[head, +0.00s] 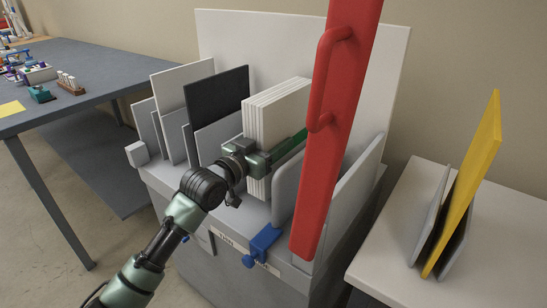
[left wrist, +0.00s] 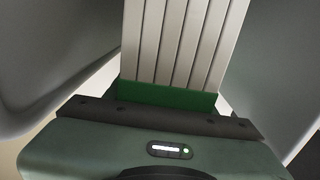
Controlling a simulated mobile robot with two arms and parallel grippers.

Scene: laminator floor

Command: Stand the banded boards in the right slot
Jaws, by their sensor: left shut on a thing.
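The banded boards (head: 270,112) are a stack of several thin white boards, upright among the dividers of a grey rack (head: 172,184). A green strip, seemingly their band, shows across them in the left wrist view (left wrist: 168,97). My left gripper (head: 258,160) is shut on the stack at its lower front part. In the left wrist view the boards' edges (left wrist: 180,45) run away from my gripper, with grey panels on both sides. The stack's lower edge is partly hidden, so I cannot tell whether it touches the rack floor. My right gripper is out of view.
A tall red piece with a handle (head: 340,120) leans just right of the stack. A blue clamp (head: 263,240) sits on the rack's front edge. A black board (head: 217,97) stands to the left. A yellow board (head: 468,180) stands on the right table.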

